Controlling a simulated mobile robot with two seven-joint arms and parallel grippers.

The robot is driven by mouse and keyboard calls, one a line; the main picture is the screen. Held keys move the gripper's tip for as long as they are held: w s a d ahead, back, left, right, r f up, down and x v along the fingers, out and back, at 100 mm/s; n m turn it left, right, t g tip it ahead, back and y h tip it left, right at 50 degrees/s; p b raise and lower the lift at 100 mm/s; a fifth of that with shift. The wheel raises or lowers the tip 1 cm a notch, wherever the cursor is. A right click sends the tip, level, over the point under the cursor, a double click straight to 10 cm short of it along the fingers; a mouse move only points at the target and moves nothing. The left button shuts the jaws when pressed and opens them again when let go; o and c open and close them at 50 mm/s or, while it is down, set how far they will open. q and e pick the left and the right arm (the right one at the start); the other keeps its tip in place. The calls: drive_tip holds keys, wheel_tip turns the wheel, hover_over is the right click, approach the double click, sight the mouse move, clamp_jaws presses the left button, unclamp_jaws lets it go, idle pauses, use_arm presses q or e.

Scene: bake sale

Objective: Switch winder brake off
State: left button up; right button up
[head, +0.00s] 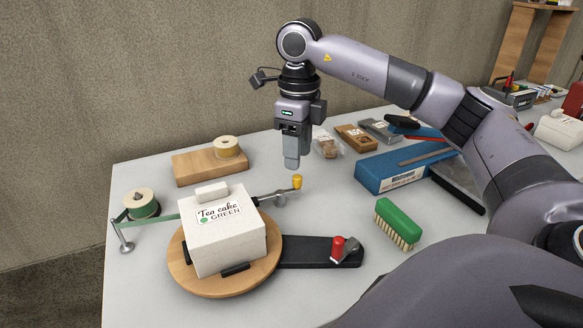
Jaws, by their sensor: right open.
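The winder has a round wooden turntable (190,280) with a black base arm (305,252) reaching right. A red-topped lever (338,246) stands at the end of that arm; which way it is set is hard to tell. A metal arm with a yellow knob (297,182) sticks out behind the box. A white box labelled "Tea cake GREEN" (245,243) sits on the turntable. My right gripper (291,166) is open and points down, above and just behind the yellow knob, apart from it. It is well behind the red lever. My left gripper is out of view.
A green ribbon spool (140,203) stands at the left. A wooden block (192,168) with a tape roll (227,147) is behind. A green brush (397,223) lies right of the red lever, and a blue box (397,172) lies behind it. The front table is clear.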

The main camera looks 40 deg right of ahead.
sight(298, 178)
wheel_tip(298, 178, down, 4)
drive_tip(key=shift+s+f, duration=0.1)
drive_tip(key=shift+f, duration=0.55)
clamp_jaws()
drive_tip(key=shift+s+a+m, duration=0.1)
drive_tip(key=shift+m, duration=0.5)
unclamp_jaws()
